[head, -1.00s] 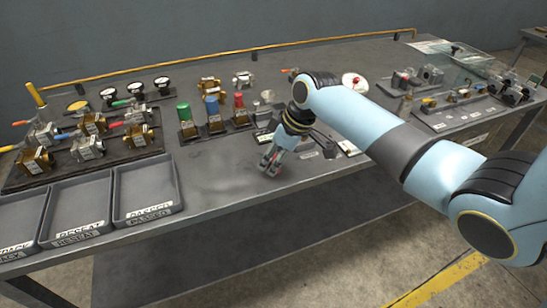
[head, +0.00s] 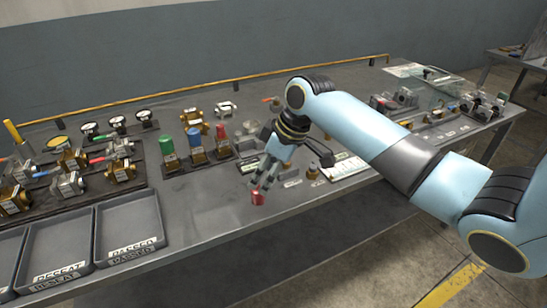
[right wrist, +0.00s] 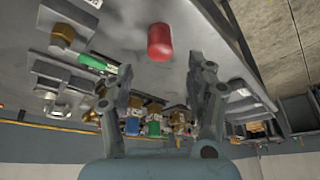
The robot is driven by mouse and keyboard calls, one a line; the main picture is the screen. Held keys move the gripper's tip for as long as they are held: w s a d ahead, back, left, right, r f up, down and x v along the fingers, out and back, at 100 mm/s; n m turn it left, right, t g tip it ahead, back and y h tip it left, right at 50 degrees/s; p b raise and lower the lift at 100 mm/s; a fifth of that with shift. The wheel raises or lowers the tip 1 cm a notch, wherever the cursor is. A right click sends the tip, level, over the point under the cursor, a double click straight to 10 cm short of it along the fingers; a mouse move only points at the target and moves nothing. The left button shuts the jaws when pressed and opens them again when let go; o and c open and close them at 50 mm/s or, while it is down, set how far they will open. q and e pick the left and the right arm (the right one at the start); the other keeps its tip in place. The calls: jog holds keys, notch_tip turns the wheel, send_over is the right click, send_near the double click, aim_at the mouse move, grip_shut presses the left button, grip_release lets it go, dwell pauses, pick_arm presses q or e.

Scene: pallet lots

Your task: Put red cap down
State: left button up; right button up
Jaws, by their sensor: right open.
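The red cap (head: 257,198) is a small red cylinder at the front part of the grey workbench (head: 215,215), just below the fingertips of my right gripper (head: 264,181). It also shows in the right wrist view (right wrist: 160,41), apart from and beyond the fingertips, centred between the two fingers. The right gripper also shows in the right wrist view (right wrist: 161,75), with its fingers spread and nothing between them. The cap appears to rest on the bench top. My left gripper is not in view.
A black stand holds a green (head: 167,144), a blue (head: 194,137) and a red (head: 221,131) cylinder. Labelled trays, one the PASSED tray (head: 160,243), line the front left edge. Brass valves (head: 122,172) and gauges are behind them. The bench is bare left of the cap.

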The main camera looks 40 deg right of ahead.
jog(key=v, duration=0.6)
dwell(0.3)
